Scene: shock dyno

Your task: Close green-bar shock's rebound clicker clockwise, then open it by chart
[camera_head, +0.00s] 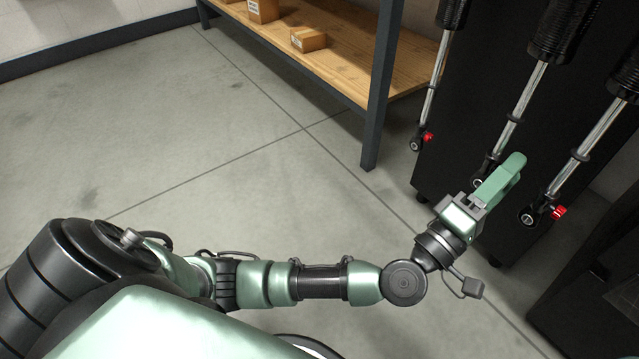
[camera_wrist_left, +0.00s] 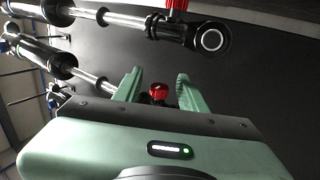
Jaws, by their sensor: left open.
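Three shocks hang with black springs, chrome shafts and bottom eyelets: a left shock (camera_head: 431,95), a middle shock (camera_head: 518,110) and a right shock (camera_head: 585,145). Red clicker knobs show on the left one (camera_head: 428,137) and the right one (camera_head: 559,212). No green bar is visible on any of them. My left gripper (camera_head: 514,165) is at the lower end of the middle shock and hides its knob in the head view. In the left wrist view, a red knob (camera_wrist_left: 158,94) lies between the open fingers (camera_wrist_left: 158,82), with visible gaps on both sides. My right gripper is not in view.
A neighbouring shock's eyelet (camera_wrist_left: 210,40) and red knob (camera_wrist_left: 176,5) are close to the fingers in the left wrist view. A dark panel (camera_head: 455,135) stands behind the shocks. A wooden shelf (camera_head: 350,65) holds small boxes (camera_head: 308,40). The floor at left is clear.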

